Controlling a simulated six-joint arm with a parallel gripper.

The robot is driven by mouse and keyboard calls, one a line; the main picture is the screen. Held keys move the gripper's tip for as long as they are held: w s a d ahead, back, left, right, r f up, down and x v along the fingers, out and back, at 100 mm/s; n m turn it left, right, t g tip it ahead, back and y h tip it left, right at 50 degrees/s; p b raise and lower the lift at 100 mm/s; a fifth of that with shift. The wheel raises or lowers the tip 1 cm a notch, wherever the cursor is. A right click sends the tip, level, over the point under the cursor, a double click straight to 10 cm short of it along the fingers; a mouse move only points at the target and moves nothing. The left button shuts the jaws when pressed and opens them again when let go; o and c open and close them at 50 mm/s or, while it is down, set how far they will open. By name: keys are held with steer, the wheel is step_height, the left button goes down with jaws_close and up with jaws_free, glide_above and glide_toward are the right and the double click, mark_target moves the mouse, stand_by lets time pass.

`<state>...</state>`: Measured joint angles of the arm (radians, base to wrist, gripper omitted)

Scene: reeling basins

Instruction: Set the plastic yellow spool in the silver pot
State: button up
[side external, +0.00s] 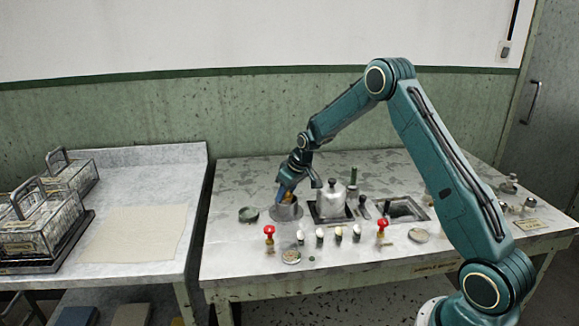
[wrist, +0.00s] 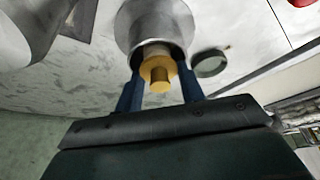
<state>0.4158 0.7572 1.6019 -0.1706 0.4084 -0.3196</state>
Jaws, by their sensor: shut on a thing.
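The plastic yellow spool (wrist: 160,72) is between the blue fingers of my gripper (wrist: 160,92) in the wrist view. In the side view my gripper (side external: 285,192) points down over the open silver pot (side external: 287,213), with a small yellow-orange bit of the spool (side external: 288,197) showing between the fingers. The silver pot also shows in the wrist view (wrist: 150,17), directly beyond the spool. The spool overlaps the pot's mouth in that view. I cannot tell whether its lower end is inside the rim.
A lidded silver vessel (side external: 332,201) stands close right of the pot. A small round green dish (side external: 248,214) lies to its left. Red-handled valves (side external: 269,234) and several small knobs line the front. A sunken basin (side external: 403,209) is farther right. Wire baskets (side external: 35,225) stand on the left table.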

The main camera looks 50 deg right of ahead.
steer(key=shift+s+f, duration=0.2)
steer(key=shift+f, duration=0.65)
stand_by(0.3)
steer(key=o, duration=0.9)
steer(key=shift+c, duration=1.1)
steer(key=shift+r, duration=0.55)
steer(key=shift+o, duration=1.4)
steer(key=shift+w+r, duration=0.1)
steer(key=shift+r, duration=0.7)
steer(key=shift+w+r, duration=0.1)
steer(key=shift+r, duration=2.2)
